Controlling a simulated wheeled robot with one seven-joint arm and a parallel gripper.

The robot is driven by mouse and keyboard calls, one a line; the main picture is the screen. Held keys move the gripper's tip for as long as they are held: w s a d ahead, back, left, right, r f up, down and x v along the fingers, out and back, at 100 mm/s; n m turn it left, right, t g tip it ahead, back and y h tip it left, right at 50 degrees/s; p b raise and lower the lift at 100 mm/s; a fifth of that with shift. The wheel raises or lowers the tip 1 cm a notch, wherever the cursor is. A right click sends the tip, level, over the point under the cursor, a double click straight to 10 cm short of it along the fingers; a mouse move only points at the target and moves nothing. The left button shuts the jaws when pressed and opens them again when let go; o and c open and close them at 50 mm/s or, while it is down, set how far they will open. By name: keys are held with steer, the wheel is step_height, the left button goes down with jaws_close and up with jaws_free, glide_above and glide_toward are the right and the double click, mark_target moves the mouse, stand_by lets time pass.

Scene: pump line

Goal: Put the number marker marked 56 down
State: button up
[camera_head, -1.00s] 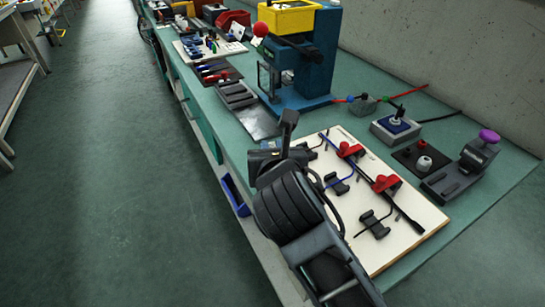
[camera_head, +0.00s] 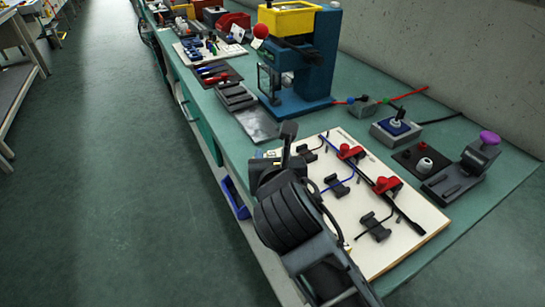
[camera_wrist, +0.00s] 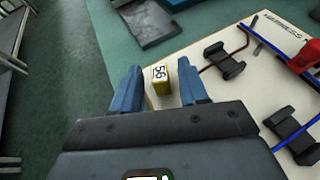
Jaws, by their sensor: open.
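The number marker (camera_wrist: 161,81) is a small yellow block with a white face marked 56. In the wrist view it stands at the near-left corner area of the white board, between my fingers. My gripper (camera_wrist: 160,68) is open, with one blue-grey finger on each side of the marker. A gap shows between the marker and each finger. In the head view my wrist and arm cover most of that corner of the board.
The white board (camera_head: 420,215) holds dark clips, blue and black cables and red parts. A flat grey plate (camera_head: 257,124) lies beyond it. A blue press with a yellow top (camera_head: 310,75) stands behind. Open floor (camera_head: 110,200) lies left of the bench.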

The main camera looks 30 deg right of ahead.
steer(key=p+v, duration=0.1)
steer(key=v, duration=1.1)
steer(key=shift+a+r, duration=0.1)
steer(key=shift+r, duration=0.1)
